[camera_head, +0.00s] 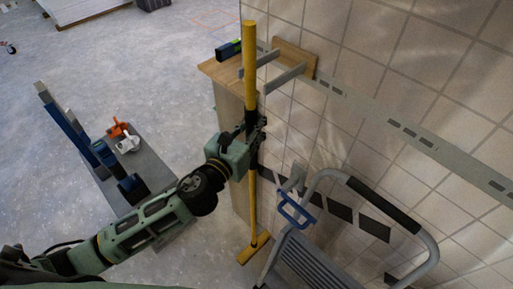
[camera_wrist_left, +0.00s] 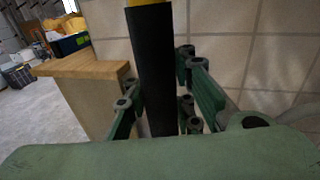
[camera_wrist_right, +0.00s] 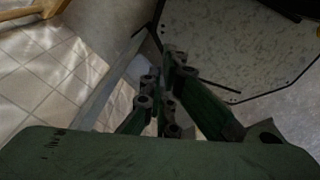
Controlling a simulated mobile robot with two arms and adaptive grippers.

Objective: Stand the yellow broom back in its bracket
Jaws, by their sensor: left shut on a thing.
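The yellow broom (camera_head: 249,60) stands nearly upright near the tiled wall, its head (camera_head: 254,248) low by the floor. My left gripper (camera_head: 252,130) is shut on the broom's black grip; the grip (camera_wrist_left: 155,70) fills the space between the fingers in the left wrist view.
A wooden cabinet (camera_head: 228,140) with a dark blue box (camera_head: 228,49) on top stands beside the broom. A grey step stool (camera_head: 320,258) with a tubular rail stands at lower right. A low bench (camera_head: 150,165) with tools is at left. Open floor lies at upper left.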

